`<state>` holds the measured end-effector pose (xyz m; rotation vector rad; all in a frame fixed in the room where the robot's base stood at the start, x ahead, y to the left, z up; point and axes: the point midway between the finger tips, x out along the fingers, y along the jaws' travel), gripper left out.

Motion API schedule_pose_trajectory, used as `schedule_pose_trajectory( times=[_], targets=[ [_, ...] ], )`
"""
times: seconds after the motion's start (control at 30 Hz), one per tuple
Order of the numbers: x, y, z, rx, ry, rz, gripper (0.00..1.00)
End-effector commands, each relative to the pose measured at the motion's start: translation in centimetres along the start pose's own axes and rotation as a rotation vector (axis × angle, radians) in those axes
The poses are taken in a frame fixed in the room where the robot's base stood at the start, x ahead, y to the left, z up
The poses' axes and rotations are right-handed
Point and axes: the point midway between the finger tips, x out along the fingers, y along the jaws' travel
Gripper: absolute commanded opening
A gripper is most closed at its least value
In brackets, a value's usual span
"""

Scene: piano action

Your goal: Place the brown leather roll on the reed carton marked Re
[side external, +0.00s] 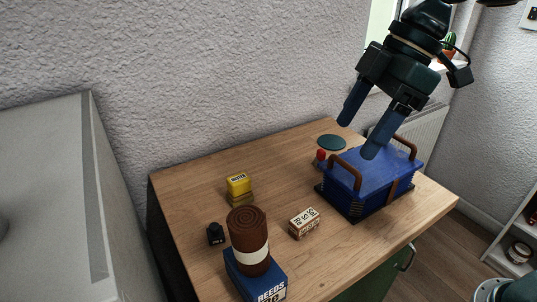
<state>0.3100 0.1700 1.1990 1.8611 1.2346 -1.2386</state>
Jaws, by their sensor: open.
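The brown leather roll (247,226), with a pale band round its lower part, stands upright at the front of the table. Its foot appears to rest on top of a blue carton (268,289) lettered "REEDS". The carton's lower label is cut off by the picture edge. My gripper (358,137) is open and empty, pointing down at the upper right. It is well away from the roll, above or in front of the blue box.
A blue box (376,183) with brown handles sits at the right of the wooden table (197,193). A yellow tin (239,184), a small black bottle (215,233), a cream printed block (304,222), a red-topped item (321,156) and a dark green disc (332,142) also stand there.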

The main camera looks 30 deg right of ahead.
Motion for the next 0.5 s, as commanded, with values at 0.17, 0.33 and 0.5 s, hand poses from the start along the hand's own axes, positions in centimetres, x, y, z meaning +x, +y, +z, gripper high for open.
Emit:
schedule_pose_trajectory(
  times=[0.17, 0.33, 0.5],
  targets=[
    [-1.8, -0.7, 4.1, 0.228, 0.009, 0.115, 0.72],
    [-2.8, -1.5, 8.4, 0.446, 0.02, 0.224, 0.72],
    [-3.4, -2.6, 13.0, 0.662, 0.04, 0.334, 0.72]
  ],
)
